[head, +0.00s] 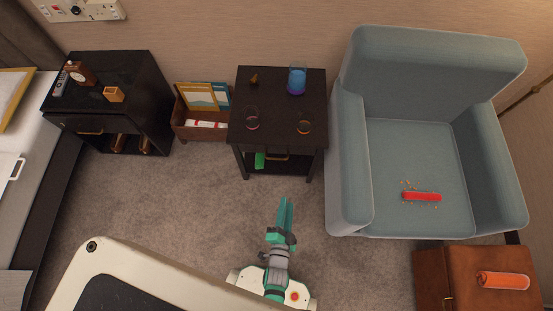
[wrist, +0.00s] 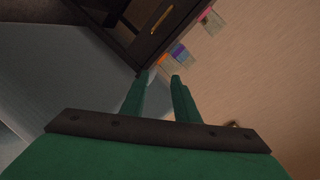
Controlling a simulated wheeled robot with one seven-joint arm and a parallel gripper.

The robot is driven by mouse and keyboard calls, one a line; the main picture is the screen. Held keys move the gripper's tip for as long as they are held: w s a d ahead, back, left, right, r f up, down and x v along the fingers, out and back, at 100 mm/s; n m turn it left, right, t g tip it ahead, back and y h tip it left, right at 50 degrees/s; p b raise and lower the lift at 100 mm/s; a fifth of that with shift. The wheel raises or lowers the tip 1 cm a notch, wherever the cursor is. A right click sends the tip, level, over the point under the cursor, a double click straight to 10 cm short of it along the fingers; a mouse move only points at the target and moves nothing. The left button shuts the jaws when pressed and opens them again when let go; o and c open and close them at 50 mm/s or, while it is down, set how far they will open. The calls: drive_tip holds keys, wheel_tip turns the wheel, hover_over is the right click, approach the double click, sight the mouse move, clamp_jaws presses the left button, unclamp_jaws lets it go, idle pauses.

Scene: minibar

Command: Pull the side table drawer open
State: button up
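The dark side table (head: 281,88) stands against the wall, left of the armchair. Its drawer front has a brass handle (head: 276,157) and appears closed. In the wrist view, the dark furniture front (wrist: 140,45) is tilted at the top, with a brass handle (wrist: 161,19) on it. My gripper (head: 285,201) is in front of the table, apart from the handle. In the wrist view its green fingers (wrist: 160,75) are apart, with nothing between them.
A blue tumbler (head: 297,80) and glasses stand on the table. A green item (head: 259,160) is beneath the drawer. The armchair (head: 415,170) borders the right side; a magazine box (head: 187,121) stands left. Carpet (head: 215,205) is clear in front.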

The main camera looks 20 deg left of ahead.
sight(277, 159)
drive_tip(key=shift+w+a+f+m+y, duration=0.25)
drive_tip(key=shift+w+a+f+m, duration=0.7)
drive_tip(key=shift+w+a+f, duration=1.9)
drive_tip(key=shift+w+a+f+m+y, duration=0.3)
drive_tip(key=shift+w+a+f+m, duration=0.65)
drive_tip(key=shift+w, duration=3.65)
drive_tip(key=shift+w+a+f+m+y, duration=0.25)
drive_tip(key=shift+w+a+f+m, duration=0.65)
drive_tip(key=shift+w+a+f, duration=2)
drive_tip(key=shift+w+d+r, duration=0.85)
drive_tip(key=shift+r, duration=0.05)
clamp_jaws()
